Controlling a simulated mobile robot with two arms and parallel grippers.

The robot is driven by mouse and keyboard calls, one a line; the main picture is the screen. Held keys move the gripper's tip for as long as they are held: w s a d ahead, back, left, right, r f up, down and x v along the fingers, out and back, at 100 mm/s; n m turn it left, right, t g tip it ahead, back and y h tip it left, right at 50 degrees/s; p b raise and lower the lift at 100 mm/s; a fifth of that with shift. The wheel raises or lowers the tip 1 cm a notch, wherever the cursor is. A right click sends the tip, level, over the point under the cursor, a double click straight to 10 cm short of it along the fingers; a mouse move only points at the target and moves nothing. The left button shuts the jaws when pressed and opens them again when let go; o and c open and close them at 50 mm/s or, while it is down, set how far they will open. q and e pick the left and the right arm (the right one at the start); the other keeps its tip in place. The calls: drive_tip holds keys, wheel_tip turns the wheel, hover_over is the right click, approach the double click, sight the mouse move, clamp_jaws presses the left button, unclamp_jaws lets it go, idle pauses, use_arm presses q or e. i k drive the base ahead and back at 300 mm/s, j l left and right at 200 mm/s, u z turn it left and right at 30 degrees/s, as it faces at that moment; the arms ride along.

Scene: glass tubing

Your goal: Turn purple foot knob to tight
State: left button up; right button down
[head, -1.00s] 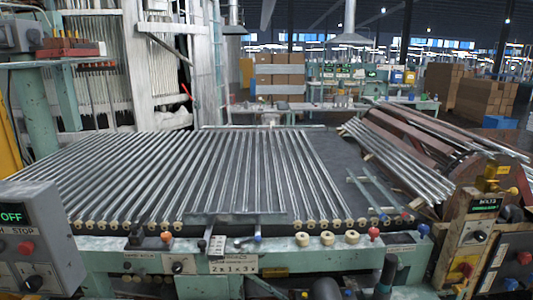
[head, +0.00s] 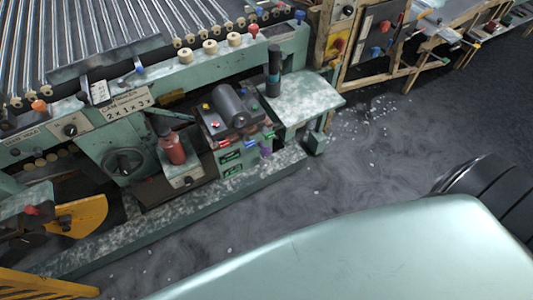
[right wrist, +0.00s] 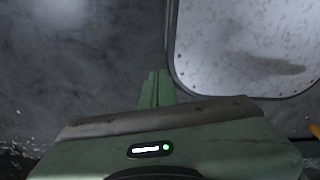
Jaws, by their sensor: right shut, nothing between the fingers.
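A small purple knob (head: 266,151) shows low on the front of the green machine (head: 75,250) in the head view, below a block with small coloured buttons and labels. It is small in the picture, and I cannot tell how it is turned. My right gripper (right wrist: 155,76) shows in the right wrist view with its narrow green fingers together and nothing between them. The knob is not seen in that view. Neither gripper shows in the head view, so its distance to the knob cannot be told.
A red cylinder (head: 173,148) and a round dark handwheel (head: 123,162) stand left of the knob. A speckled ledge (head: 301,98) and a dark upright cylinder (head: 274,70) are to its right. The grey floor (head: 370,165) in front is open. A yellow guard (head: 80,216) is at left.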

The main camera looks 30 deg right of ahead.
sight(265, 152)
drive_tip(key=k+l+z, duration=0.1)
drive_tip(key=z, duration=0.25)
drive_tip(key=k+l+z, duration=0.2)
drive_tip(key=k+z, duration=0.15)
drive_tip(key=k+l+z, duration=0.2)
drive_tip(key=z, duration=0.15)
